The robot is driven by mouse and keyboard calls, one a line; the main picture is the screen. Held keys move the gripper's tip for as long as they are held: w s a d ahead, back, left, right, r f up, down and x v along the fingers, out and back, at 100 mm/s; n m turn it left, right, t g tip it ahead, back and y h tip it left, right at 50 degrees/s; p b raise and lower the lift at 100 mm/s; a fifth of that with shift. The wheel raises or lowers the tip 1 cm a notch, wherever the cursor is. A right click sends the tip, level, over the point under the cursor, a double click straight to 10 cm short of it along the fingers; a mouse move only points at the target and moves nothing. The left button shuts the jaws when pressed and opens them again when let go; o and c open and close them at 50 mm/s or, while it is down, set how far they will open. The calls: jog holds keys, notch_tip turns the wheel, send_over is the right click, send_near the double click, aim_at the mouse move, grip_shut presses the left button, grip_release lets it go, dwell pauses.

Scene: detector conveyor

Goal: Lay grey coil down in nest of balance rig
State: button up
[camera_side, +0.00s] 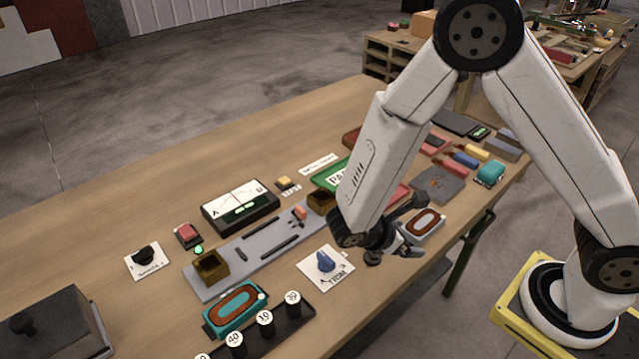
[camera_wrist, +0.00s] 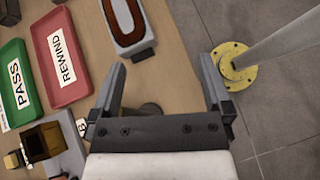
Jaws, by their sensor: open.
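The grey coil (camera_side: 422,223), a pale block with a red-brown oval winding, lies on the table near its right edge. It also shows cut off at the top of the wrist view (camera_wrist: 128,42). My gripper (camera_side: 402,250) is open and empty, close beside the coil on its near side; in the wrist view the open fingers (camera_wrist: 163,78) have only table edge and floor between them. The balance rig (camera_side: 238,262) is a grey plate with dark bars, a small pink block and two brown open boxes, one at the left end (camera_side: 210,268) and one at the right end (camera_side: 321,201).
A teal coil (camera_side: 235,306) lies in front of the rig. A TRIM knob plate (camera_side: 325,264) stands between rig and gripper. A green PASS tray (camera_wrist: 14,70) and a red REWIND tray (camera_wrist: 58,60) lie left of the coil in the wrist view. The table's back left is clear.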

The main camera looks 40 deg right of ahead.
aim_at(421, 225)
jog(key=w+n+t+h, duration=0.1)
jog(key=n, duration=0.1)
jog(key=w+a+f+n+t+h, duration=0.1)
jog(key=h, duration=0.1)
jog(key=shift+f+n, duration=0.15)
jog(key=shift+n, duration=0.25)
jog(key=shift+w, duration=0.1)
jog(key=shift+x, duration=3.35)
jog(key=shift+d, duration=0.15)
jog(key=shift+w+x, duration=0.2)
jog(key=shift+x, duration=2.3)
grip_shut()
